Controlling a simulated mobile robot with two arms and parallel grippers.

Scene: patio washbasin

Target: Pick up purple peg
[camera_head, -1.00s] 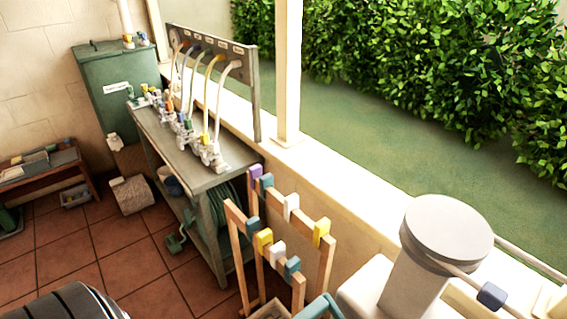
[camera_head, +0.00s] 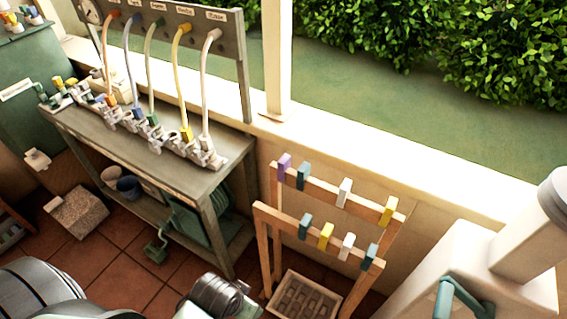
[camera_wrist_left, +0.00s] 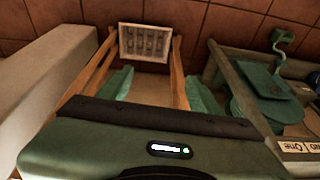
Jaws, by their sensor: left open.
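The purple peg (camera_head: 284,166) sits at the left end of the back rail of a wooden rack (camera_head: 332,190). Several other pegs, teal, white and yellow, sit along its two rails. I cannot make out the purple peg in the left wrist view. My left arm comes in at the bottom of the head view, left of the rack; its fingertips do not show there. In the left wrist view my left gripper (camera_wrist_left: 160,87) has its green fingers apart with nothing between them. My right gripper is not in view.
A slatted tray (camera_head: 303,297) lies on the floor under the rack; the wrist view shows it too (camera_wrist_left: 145,42). A workbench (camera_head: 150,150) with hoses and fittings stands left of the rack. A low wall (camera_head: 430,185) runs behind. A pale pedestal stands at right.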

